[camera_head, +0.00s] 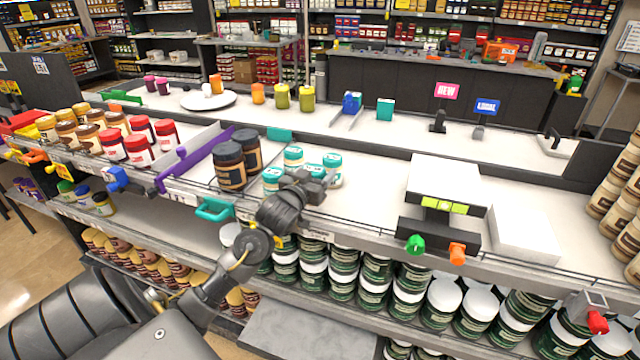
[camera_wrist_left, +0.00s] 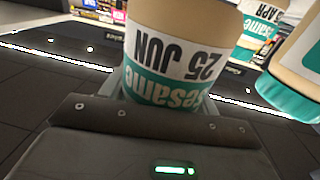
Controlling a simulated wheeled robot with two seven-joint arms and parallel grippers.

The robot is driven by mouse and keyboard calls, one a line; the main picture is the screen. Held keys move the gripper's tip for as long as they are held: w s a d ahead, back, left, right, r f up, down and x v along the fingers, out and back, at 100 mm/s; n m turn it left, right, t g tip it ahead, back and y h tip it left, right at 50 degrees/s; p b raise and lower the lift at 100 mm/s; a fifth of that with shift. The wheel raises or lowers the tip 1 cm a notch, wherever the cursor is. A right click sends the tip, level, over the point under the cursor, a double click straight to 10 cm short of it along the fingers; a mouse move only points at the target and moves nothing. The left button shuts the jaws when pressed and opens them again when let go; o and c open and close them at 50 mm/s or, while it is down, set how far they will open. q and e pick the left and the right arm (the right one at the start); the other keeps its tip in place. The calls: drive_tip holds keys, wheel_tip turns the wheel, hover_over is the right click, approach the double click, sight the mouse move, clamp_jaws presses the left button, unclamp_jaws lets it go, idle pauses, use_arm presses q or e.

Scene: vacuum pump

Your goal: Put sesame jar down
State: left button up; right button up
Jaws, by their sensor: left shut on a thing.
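Several sesame jars with teal lids and labels stand in a cluster on the white counter shelf (camera_head: 375,205) in the head view, such as the back one (camera_head: 293,155) and the left one (camera_head: 271,178). My left gripper (camera_head: 308,182) reaches in from the lower left at the front of this cluster. In the wrist view it is shut on a sesame jar (camera_wrist_left: 172,52), which appears upside down with "25 JUN" on its label. Two other sesame jars (camera_wrist_left: 296,75) are close on the right there. I cannot tell whether the held jar touches the shelf. My right gripper is not in view.
Two dark jars (camera_head: 230,165) stand left of the cluster, beside a purple divider (camera_head: 195,160). Red-lidded jars (camera_head: 138,150) are further left. A white box-topped stand (camera_head: 443,185) is on the right. Bare shelf lies between it and the cluster. A wire rail runs along the front edge.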

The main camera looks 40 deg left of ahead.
use_arm(q)
drive_tip(key=shift+w+f, duration=0.35)
drive_tip(key=f+p, duration=0.2)
drive_tip(key=shift+w+f, duration=0.35)
drive_tip(key=shift+w, duration=0.05)
drive_tip(key=shift+a+f, duration=0.1)
drive_tip(key=shift+f, duration=0.15)
drive_tip(key=shift+s+f, duration=0.1)
drive_tip(key=shift+f, duration=0.1)
drive_tip(key=o, duration=0.7)
drive_tip(key=shift+f, duration=0.2)
drive_tip(key=o, duration=0.5)
drive_tip(key=shift+r, duration=0.1)
